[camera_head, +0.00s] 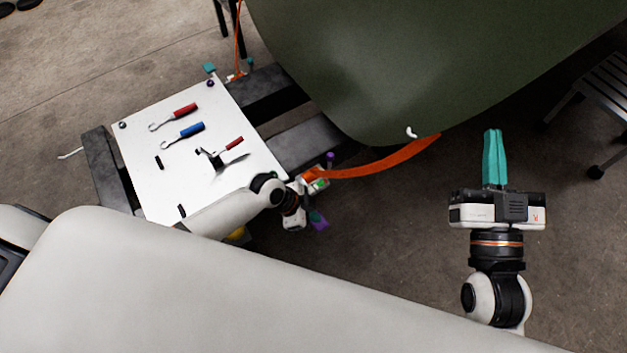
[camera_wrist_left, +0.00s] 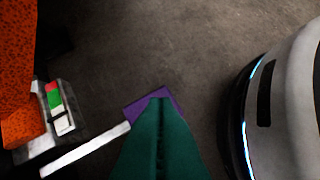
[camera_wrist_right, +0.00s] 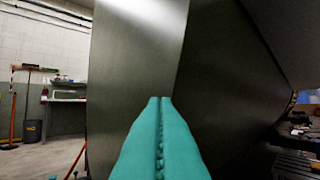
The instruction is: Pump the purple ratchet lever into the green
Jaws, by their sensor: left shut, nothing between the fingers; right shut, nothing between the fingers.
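The ratchet lever's purple end (camera_head: 320,224) shows beside my left gripper (camera_head: 312,212) in the head view. In the left wrist view, the purple end (camera_wrist_left: 140,106) sits on a white bar running to the ratchet body at left. My left gripper's teal fingers (camera_wrist_left: 160,100) are shut and overlap the purple end; I cannot tell whether they touch. The ratchet's gauge (camera_wrist_left: 60,108) has red, green and white parts; its reading is too small to tell. My right gripper (camera_head: 493,133) is shut and empty, apart at right; its fingers (camera_wrist_right: 160,100) point at a dark panel.
An orange strap (camera_head: 385,162) runs from the ratchet to the green fuselage skin (camera_head: 420,60). A white board (camera_head: 150,185) with red and blue hand tools lies at left on dark beams. A metal rack (camera_head: 600,85) stands at far right. Floor between the arms is clear.

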